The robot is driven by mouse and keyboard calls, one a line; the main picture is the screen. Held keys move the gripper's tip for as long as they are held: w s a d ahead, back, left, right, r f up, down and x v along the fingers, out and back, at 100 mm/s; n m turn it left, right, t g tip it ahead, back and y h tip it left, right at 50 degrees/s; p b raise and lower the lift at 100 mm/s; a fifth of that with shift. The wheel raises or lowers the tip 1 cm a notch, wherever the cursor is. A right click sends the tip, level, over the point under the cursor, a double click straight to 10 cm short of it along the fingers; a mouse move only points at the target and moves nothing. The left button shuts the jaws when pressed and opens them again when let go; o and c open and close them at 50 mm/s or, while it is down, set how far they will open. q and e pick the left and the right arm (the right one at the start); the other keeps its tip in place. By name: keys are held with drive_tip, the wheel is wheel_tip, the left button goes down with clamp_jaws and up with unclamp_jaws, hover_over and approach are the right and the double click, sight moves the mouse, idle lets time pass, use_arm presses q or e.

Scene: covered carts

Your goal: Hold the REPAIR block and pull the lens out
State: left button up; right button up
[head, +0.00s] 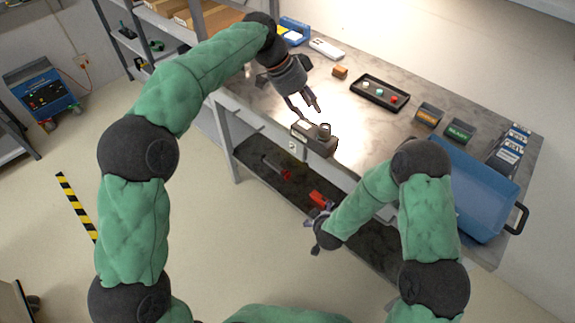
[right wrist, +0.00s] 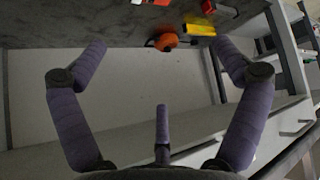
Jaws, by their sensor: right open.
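A grey block (head: 308,134) sits at the front edge of the table, with a dark upright piece (head: 325,131) at its right end that may be the lens. No readable REPAIR lettering shows on it. Farther right stand a dark block with an orange label (head: 428,116) and one with a green label (head: 459,133); their words are too small to read. My left gripper (head: 312,107) is just above and behind the grey block, fingers apart and empty. My right gripper (head: 316,237) is low in front of the table, open and empty, as the right wrist view (right wrist: 161,65) shows.
A black tray (head: 367,98) with small coloured pieces and an orange block (head: 340,72) lie on the tabletop. A blue bin (head: 470,185) stands at right. Red items (head: 320,199) lie on the lower shelf. In the right wrist view, an orange round thing (right wrist: 165,42) lies beyond my fingers.

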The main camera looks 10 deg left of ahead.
drive_tip(key=w+a+r+n+t+h, duration=0.1)
drive_tip(key=w+a+r+n+t, duration=0.15)
drive_tip(key=w+r, duration=0.3)
drive_tip(key=n+t+h, duration=0.5)
drive_tip(key=h, duration=0.5)
approach(314, 144)
drive_tip(key=x, duration=0.9)
drive_tip(key=c, duration=1.2)
drive_tip(key=shift+c, duration=0.3)
